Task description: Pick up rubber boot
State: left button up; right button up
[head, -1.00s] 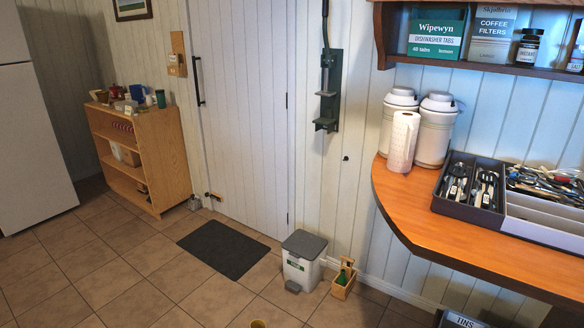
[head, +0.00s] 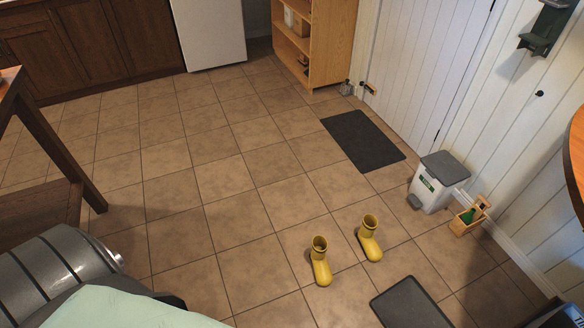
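Two yellow rubber boots stand upright on the tiled floor in the lower middle of the head view. One boot (head: 319,262) is on the left and a little closer. The other boot (head: 369,238) is to its right and slightly farther off. They are apart from each other, with free tiles around them. Neither of my grippers shows in the head view.
A dark doormat (head: 362,139) lies by the white door. A white pedal bin (head: 436,184) and a wooden caddy (head: 468,217) stand along the right wall. A dark flat tray or mat (head: 410,305) lies right of the boots. Open floor (head: 200,190) extends left.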

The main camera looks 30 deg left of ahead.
aim_at(323, 275)
jog(key=u, duration=0.6)
jog(key=k, duration=0.75)
jog(key=k+z, duration=0.15)
jog(key=z, duration=0.3)
jog(key=k+l+z, duration=0.1)
jog(key=z, duration=0.4)
jog(key=k+l+z, duration=0.15)
jog(key=z, duration=0.3)
jog(key=j+z, duration=0.1)
jog(key=z, duration=0.75)
jog(key=j+z, duration=0.15)
jog(key=z, duration=0.3)
jog(key=j+z, duration=0.1)
jog(key=z, duration=0.75)
jog(key=k+j, duration=0.2)
jog(key=j, duration=0.2)
jog(key=k+j, duration=0.15)
jog(key=j, duration=0.25)
jog(key=k+j, duration=0.2)
jog(key=j, duration=0.2)
jog(key=k+j, duration=0.2)
jog(key=j, duration=0.2)
jog(key=k+j+z, duration=0.1)
jog(key=j, duration=0.3)
jog(key=k+j, duration=0.45)
jog(key=j, duration=0.3)
